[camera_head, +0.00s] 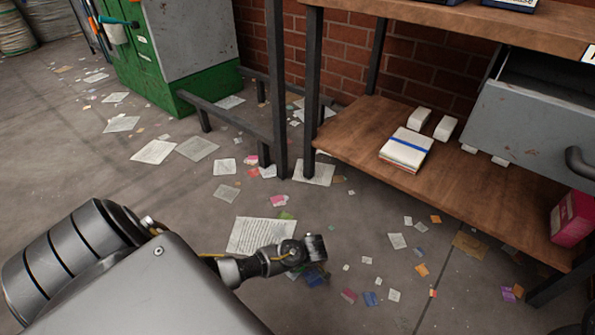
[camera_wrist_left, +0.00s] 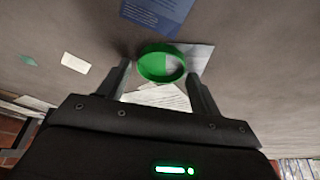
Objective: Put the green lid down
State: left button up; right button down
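The green lid (camera_wrist_left: 148,68) is a round, ring-like piece in the left wrist view, just past my fingertips and framed between them. A light patch shows inside its rim. My left gripper (camera_wrist_left: 159,74) has its two dark fingers spread, with a gap visible on each side of the lid. I cannot tell whether the lid rests on the floor or hangs above it. In the head view my left arm reaches in from the lower left, over papers. My right gripper is not in view.
Scattered papers (camera_head: 254,234) cover the grey floor. A wooden shelf (camera_head: 480,192) holds a book stack (camera_head: 406,149) and white blocks. A grey drawer (camera_head: 525,115) stands open at right. A green cabinet (camera_head: 150,60) stands at the back left; a low dark rail (camera_head: 225,115) crosses beside it.

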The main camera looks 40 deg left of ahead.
pick_arm(q)
jog(key=c, duration=0.7)
jog(key=shift+c, duration=0.2)
